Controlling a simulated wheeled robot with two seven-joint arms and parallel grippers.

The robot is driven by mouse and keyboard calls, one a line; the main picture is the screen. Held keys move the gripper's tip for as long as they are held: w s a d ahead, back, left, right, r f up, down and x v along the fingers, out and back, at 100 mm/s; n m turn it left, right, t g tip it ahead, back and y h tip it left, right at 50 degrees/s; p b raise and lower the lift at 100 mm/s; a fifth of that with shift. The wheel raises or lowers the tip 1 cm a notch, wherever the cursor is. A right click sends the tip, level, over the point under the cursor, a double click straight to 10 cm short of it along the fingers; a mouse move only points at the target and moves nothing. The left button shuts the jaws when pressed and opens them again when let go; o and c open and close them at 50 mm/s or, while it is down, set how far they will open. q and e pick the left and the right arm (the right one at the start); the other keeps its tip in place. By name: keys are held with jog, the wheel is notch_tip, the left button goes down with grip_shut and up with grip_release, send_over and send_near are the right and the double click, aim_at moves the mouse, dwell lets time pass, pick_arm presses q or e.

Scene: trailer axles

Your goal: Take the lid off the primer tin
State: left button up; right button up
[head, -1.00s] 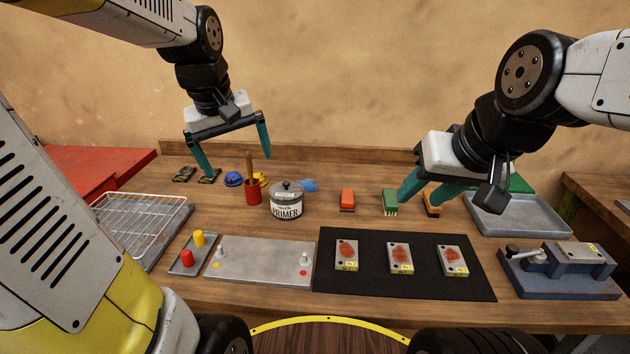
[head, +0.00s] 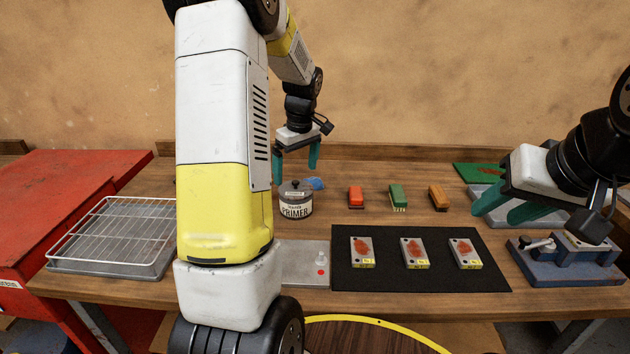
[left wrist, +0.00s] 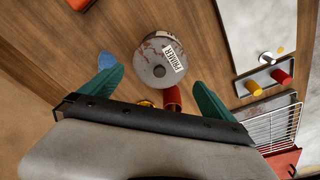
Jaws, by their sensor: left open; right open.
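The primer tin (head: 296,203) is a grey tin with a white PRIMER label, standing upright on the bench. Its grey lid (head: 293,187) with a dark knob is on top. My left gripper (head: 296,172) is open and empty, above and just behind the tin. In the left wrist view the tin (left wrist: 172,72) appears beyond the spread teal fingers of the left gripper (left wrist: 155,88), apart from them. My right gripper (head: 503,210) is open and empty over the right side of the bench, near the grey tray.
A red cup (left wrist: 172,98) stands close to the tin. A black mat (head: 385,279) holds three rusty plates. A wire rack (head: 110,228) is at left.

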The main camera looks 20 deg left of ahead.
aim_at(296, 182)
pick_arm(q)
notch_tip(296, 182, down, 4)
jog(key=shift+w+a+f, duration=0.1)
jog(key=shift+f, duration=0.15)
jog(key=shift+c, duration=0.2)
jog(key=c, duration=1)
jog(key=shift+r, duration=0.1)
